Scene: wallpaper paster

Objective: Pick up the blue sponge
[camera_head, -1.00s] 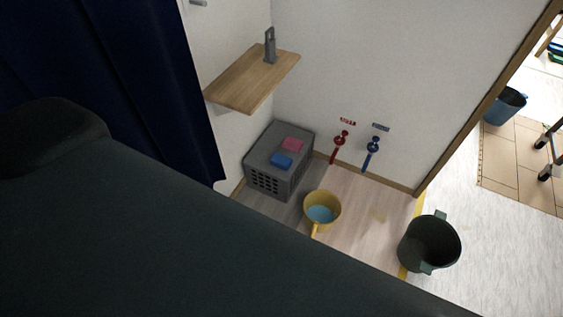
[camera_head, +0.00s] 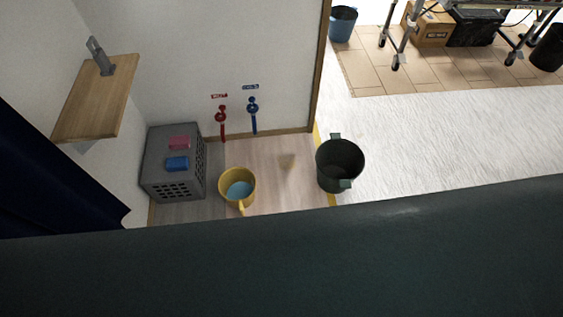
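The blue sponge (camera_head: 177,164) lies flat on top of a grey crate-like box (camera_head: 160,148) with holes in its sides, at the left of the head view. A pink sponge (camera_head: 179,143) lies just behind it on the same box, with a small gap between them. Neither of my grippers shows in the head view, so whether they are open or shut is hidden.
A yellow bucket (camera_head: 227,193) with blue contents stands right of the box, and a dark green bin (camera_head: 340,158) further right. A wooden shelf (camera_head: 95,105) juts from the wall above left. A dark curtain (camera_head: 50,185) hangs at left. Open pale floor (camera_head: 450,135) lies right.

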